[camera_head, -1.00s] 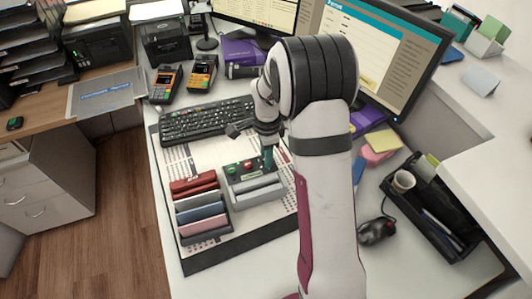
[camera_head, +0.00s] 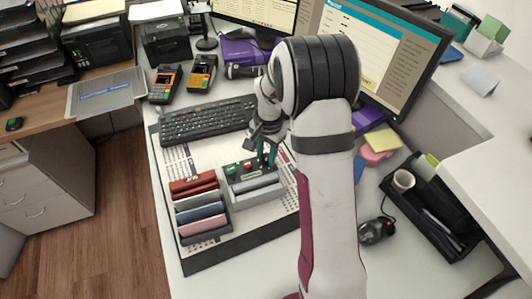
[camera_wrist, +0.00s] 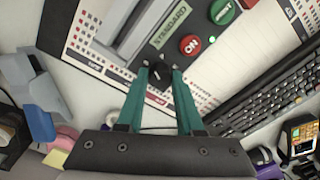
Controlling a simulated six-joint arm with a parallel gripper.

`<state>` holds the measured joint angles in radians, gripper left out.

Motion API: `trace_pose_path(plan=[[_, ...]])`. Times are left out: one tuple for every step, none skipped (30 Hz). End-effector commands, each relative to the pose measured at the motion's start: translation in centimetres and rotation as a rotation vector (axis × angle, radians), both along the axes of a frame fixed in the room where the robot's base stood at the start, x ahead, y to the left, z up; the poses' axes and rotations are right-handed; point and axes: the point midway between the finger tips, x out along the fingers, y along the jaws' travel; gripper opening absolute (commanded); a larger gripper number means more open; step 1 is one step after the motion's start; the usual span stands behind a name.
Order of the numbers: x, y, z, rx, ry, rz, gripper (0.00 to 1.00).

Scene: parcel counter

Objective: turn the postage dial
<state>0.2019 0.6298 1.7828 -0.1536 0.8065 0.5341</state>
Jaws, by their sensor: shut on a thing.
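The postage dial (camera_wrist: 159,72) is a small black knob at the end of a dark panel, beside a label reading STANDARD. It sits on the grey postage machine (camera_head: 256,190), which has a red ON button (camera_wrist: 190,44) and a green button (camera_wrist: 222,11). My gripper (camera_wrist: 161,74) has its two teal fingers on either side of the dial and is shut on it. In the head view my gripper (camera_head: 266,158) reaches down to the right end of the panel; the dial is hidden there.
A rack of red, blue and pink items (camera_head: 203,214) stands just left of the machine. A black keyboard (camera_head: 207,121) lies behind it. A mouse (camera_head: 376,231) and a black organiser tray (camera_head: 458,250) are at the right. The mat's front edge (camera_head: 240,248) is clear.

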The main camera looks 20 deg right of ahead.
Motion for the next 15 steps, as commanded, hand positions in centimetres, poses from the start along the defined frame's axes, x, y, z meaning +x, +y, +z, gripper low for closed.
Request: trace_pose_path(plan=[[0.04, 0.0, 0.02, 0.001, -0.001, 0.036, 0.0], [0.04, 0.0, 0.02, 0.0, -0.001, 0.061, 0.0], [0.04, -0.01, 0.03, 0.001, -0.001, 0.092, 0.0], [0.04, -0.01, 0.03, 0.001, -0.001, 0.116, 0.0], [0.04, -0.01, 0.03, 0.0, -0.001, 0.138, 0.0], [0.04, -0.01, 0.03, 0.0, -0.001, 0.166, 0.0], [0.05, -0.02, 0.04, 0.001, -0.001, 0.186, 0.0], [0.04, -0.02, 0.04, 0.001, -0.001, 0.204, 0.0], [0.05, -0.02, 0.04, 0.001, -0.002, 0.228, 0.0], [0.04, -0.03, 0.05, 0.001, -0.001, 0.246, 0.0], [0.05, -0.03, 0.05, 0.001, -0.002, 0.26, 0.0], [0.06, -0.04, 0.05, 0.001, -0.002, 0.28, 0.0], [0.05, -0.04, 0.05, 0.001, -0.002, 0.293, 0.0], [0.05, -0.05, 0.05, 0.001, -0.002, 0.306, 0.0], [0.05, -0.05, 0.06, 0.001, -0.002, 0.32, 0.0]])
